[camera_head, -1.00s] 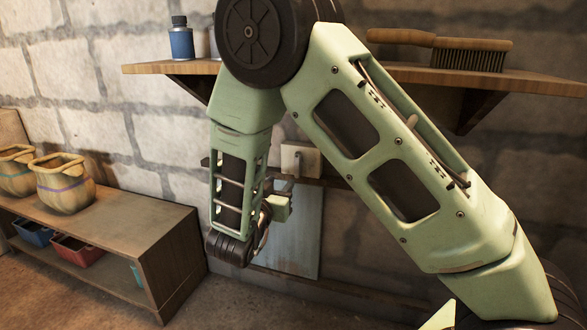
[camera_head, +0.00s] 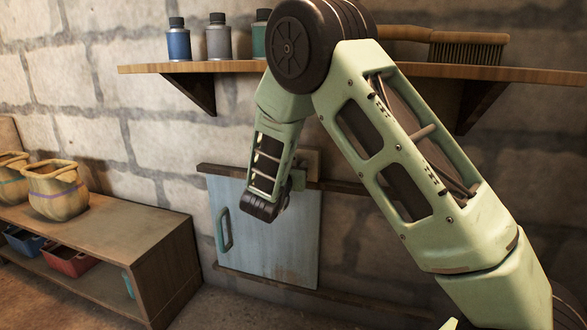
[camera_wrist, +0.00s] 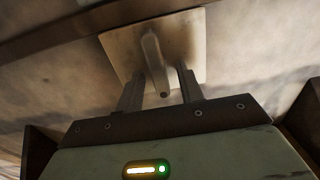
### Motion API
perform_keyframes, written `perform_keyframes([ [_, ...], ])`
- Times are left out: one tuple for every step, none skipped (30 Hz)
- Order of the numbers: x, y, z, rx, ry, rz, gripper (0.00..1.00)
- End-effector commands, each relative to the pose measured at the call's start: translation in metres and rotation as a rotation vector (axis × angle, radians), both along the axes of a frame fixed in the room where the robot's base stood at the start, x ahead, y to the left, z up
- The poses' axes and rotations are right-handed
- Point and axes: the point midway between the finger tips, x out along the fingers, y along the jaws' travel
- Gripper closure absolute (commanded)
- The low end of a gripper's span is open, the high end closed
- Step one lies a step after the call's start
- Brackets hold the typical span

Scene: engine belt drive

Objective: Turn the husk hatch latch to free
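The hatch is a pale blue panel (camera_head: 265,238) on the wall, with a teal handle (camera_head: 223,230) at its left. The latch's square metal plate (camera_head: 314,162) shows partly behind my wrist at the hatch's upper right. In the wrist view the plate (camera_wrist: 189,36) carries a grey bar-shaped lever (camera_wrist: 154,62), slightly tilted and pointing towards my palm. My gripper (camera_wrist: 160,89) is open, with one finger on each side of the lever. Gaps show on both sides, so it seems not clamped. In the head view my fingers are mostly hidden by my wrist.
A wooden shelf (camera_head: 235,67) with bottles (camera_head: 218,40) and a brush (camera_head: 467,48) runs above the hatch. A low wooden bench (camera_head: 130,232) with cloth sacks (camera_head: 57,187) and bins (camera_head: 72,256) stands at left. Dark rails (camera_head: 350,187) cross the wall by the hatch.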

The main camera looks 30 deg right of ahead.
Motion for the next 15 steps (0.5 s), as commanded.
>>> perform_keyframes([
  [-0.0001,0.0001,0.0002,0.000,0.000,0.000,0.63],
  [-0.0001,0.0001,0.0002,0.000,0.000,0.000,0.63],
  [-0.0001,0.0002,0.0002,0.000,0.000,0.000,0.63],
  [-0.0001,0.0002,0.0002,0.000,0.000,0.000,0.68],
  [-0.0002,0.0002,0.0002,0.000,0.000,0.000,0.77],
  [-0.0002,0.0002,0.0001,0.000,0.000,0.000,0.88],
  [-0.0002,0.0003,0.0001,0.000,0.000,0.000,0.96],
  [-0.0002,0.0003,0.0001,0.000,0.000,0.000,1.00],
  [-0.0002,0.0003,0.0001,0.000,0.000,0.000,1.00],
  [-0.0003,0.0004,0.0000,0.000,0.000,0.000,1.00],
  [-0.0003,0.0004,0.0000,0.000,0.000,0.000,1.00],
  [-0.0004,0.0003,-0.0001,0.000,0.000,0.000,1.00],
  [-0.0004,0.0004,-0.0001,0.001,-0.002,0.000,1.00],
  [-0.0005,0.0003,-0.0002,0.002,-0.003,0.000,1.00],
  [-0.0005,0.0004,-0.0003,0.005,-0.006,0.000,1.00],
])
